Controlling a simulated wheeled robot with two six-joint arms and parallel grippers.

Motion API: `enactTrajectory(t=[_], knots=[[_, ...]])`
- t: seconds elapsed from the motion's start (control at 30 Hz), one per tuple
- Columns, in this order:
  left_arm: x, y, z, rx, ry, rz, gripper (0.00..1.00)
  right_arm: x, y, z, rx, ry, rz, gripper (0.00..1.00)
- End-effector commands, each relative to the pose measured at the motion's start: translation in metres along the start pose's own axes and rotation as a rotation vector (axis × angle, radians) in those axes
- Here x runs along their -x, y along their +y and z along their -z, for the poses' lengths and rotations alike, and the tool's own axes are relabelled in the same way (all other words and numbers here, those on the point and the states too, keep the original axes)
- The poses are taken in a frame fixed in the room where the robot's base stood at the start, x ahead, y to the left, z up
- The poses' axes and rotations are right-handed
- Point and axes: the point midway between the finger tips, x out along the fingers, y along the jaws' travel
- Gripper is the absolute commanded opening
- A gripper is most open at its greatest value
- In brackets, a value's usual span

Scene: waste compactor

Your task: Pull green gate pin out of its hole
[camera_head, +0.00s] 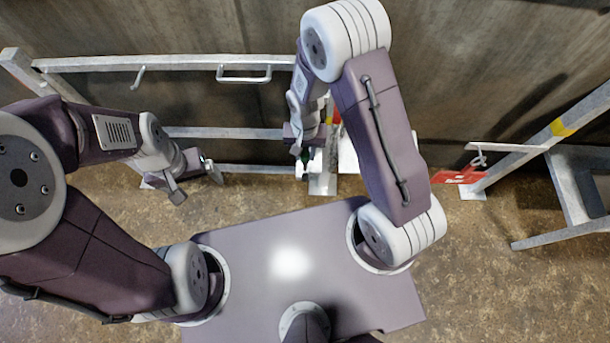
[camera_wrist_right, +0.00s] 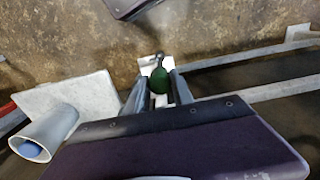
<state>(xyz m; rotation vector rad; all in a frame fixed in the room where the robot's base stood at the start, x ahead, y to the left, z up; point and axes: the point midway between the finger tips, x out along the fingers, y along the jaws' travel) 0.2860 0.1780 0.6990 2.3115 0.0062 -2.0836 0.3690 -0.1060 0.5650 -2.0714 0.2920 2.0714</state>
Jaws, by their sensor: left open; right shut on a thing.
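The green gate pin (camera_wrist_right: 160,80) shows its rounded green head between the fingers of my right gripper (camera_wrist_right: 158,92) in the right wrist view. The fingers are shut on it. A small grey part shows just beyond the green head, over a white plate. In the head view a bit of green (camera_head: 304,154) shows at my right gripper (camera_head: 309,164), by the gate's lower rails. The pin's hole is hidden, so I cannot tell how deep the pin sits. My left gripper (camera_head: 197,184) is open and empty, left of the pin.
A pale metal gate frame (camera_head: 190,62) with a handle (camera_head: 244,75) runs along the back wall. In the wrist view a pale tube with a blue end (camera_wrist_right: 30,150) lies left. Open floor lies before the gate.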

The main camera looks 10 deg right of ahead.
Motion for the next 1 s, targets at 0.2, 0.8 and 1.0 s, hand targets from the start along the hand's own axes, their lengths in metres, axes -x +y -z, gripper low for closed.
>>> enactTrajectory(t=[0.2,0.8,1.0], knots=[[0.001,0.000,0.000,0.000,0.000,0.000,0.88,0.000,0.000,-0.006,0.002,0.000,0.000,0.00],[0.006,0.000,0.001,0.000,0.000,0.000,0.88,0.000,0.000,-0.066,0.002,-0.002,-0.001,0.00],[0.007,0.000,0.001,0.000,0.000,0.000,0.88,0.000,0.000,-0.085,0.002,-0.001,-0.001,0.00]])
